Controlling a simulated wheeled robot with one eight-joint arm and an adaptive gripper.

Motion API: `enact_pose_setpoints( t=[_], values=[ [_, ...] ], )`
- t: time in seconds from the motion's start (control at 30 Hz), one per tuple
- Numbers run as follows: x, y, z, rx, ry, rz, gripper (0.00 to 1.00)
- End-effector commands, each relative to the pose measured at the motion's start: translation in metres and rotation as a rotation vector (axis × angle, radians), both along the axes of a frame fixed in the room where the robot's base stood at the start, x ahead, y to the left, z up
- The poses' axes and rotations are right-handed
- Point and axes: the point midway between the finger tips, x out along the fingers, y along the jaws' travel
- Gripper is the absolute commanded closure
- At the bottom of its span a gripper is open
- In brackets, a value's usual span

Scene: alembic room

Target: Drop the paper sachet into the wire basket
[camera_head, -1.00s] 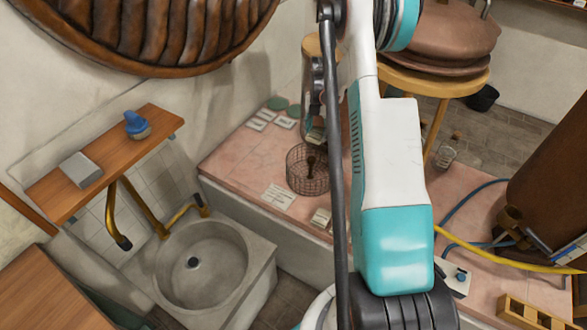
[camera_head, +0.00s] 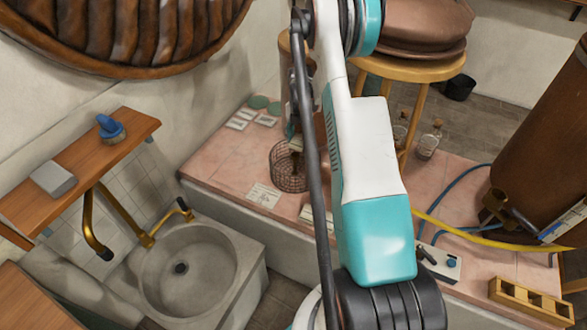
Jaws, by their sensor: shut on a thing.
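The wire basket (camera_head: 288,183) is a round, dark mesh basket standing on the pink stone ledge, left of my arm. My gripper (camera_head: 293,143) points down just above the basket's far side and is partly covered by my arm. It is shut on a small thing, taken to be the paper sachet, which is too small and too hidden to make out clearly. A small brown shape shows at the basket, below my fingertips. I cannot tell whether it is in the grip or lies inside the basket.
A stone sink (camera_head: 188,270) and wooden shelf (camera_head: 75,175) are at left. A stool (camera_head: 415,67), glass bottles (camera_head: 429,140) and yellow hose (camera_head: 470,237) are at right.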

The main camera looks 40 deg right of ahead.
Motion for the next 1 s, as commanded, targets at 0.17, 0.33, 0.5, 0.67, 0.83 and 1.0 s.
enact_pose_setpoints(
  t=[0.17, 0.33, 0.5, 0.67, 0.83, 1.0],
  values=[
    [0.0, 0.0, 0.0, 0.0, 0.0, 0.0, 0.29],
    [0.0, 0.0, 0.0, 0.0, 0.0, 0.0, 0.29],
    [0.0, 0.0, 0.002, 0.0, 0.0, 0.0, 0.29],
    [0.0, 0.0, 0.018, 0.0, 0.0, 0.0, 0.29],
    [0.0, 0.0, 0.051, 0.0, 0.0, 0.0, 0.29],
    [0.0, 0.0, 0.085, 0.0, 0.0, 0.0, 0.29]
  ],
)
